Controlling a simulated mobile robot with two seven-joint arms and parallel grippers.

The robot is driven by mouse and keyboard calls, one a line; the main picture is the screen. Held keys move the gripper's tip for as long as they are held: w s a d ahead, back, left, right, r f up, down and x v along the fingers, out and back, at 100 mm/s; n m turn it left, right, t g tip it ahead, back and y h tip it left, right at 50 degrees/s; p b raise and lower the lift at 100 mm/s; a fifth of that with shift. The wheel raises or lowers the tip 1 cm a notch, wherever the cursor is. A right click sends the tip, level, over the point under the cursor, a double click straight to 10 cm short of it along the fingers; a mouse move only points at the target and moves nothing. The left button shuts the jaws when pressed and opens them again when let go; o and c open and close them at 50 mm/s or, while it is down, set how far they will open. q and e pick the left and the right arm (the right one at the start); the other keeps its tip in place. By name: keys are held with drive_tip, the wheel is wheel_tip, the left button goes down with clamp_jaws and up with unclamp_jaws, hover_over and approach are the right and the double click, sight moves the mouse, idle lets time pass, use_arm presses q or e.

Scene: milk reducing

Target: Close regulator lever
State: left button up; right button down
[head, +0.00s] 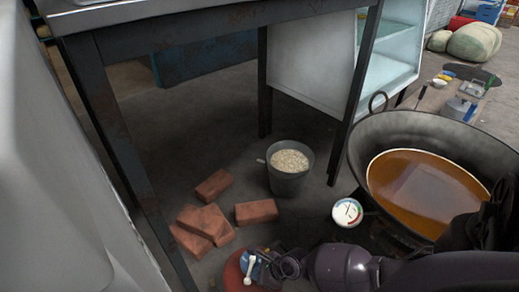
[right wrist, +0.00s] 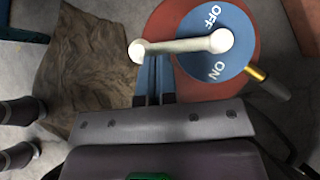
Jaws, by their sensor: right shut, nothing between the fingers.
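The regulator (head: 233,272) is a red round body at the bottom of the head view, with a white lever (head: 250,268). In the right wrist view the red body (right wrist: 172,19) carries a blue disc (right wrist: 190,72) marked OFF at the top and ON below. The white lever (right wrist: 180,46) lies across the disc and points left past its edge. My right gripper (right wrist: 153,62) is shut and empty, its tips right beside the lever's outer half. I cannot tell whether they touch. In the head view the right gripper (head: 288,267) is just right of the regulator. My left gripper is not in view.
A brass fitting (right wrist: 258,74) joins a dark hose at the regulator. A gauge (head: 347,212), a large pan of orange-brown liquid (head: 425,188), a bucket (head: 289,182) and several bricks (head: 256,211) are nearby. A table leg (head: 125,150) stands to the left. A brown cloth (right wrist: 90,70) lies beside the regulator.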

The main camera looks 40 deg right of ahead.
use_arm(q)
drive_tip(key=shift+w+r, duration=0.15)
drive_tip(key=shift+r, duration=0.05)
use_arm(e)
drive_tip(key=shift+w+r, duration=0.1)
drive_tip(key=shift+w, duration=0.05)
use_arm(q)
drive_tip(key=shift+p, duration=0.4)
use_arm(e)
drive_tip(key=shift+w, duration=0.1)
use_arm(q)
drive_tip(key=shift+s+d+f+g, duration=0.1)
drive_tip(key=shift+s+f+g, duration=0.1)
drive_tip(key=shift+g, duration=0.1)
use_arm(e)
drive_tip(key=shift+m+h, duration=0.3)
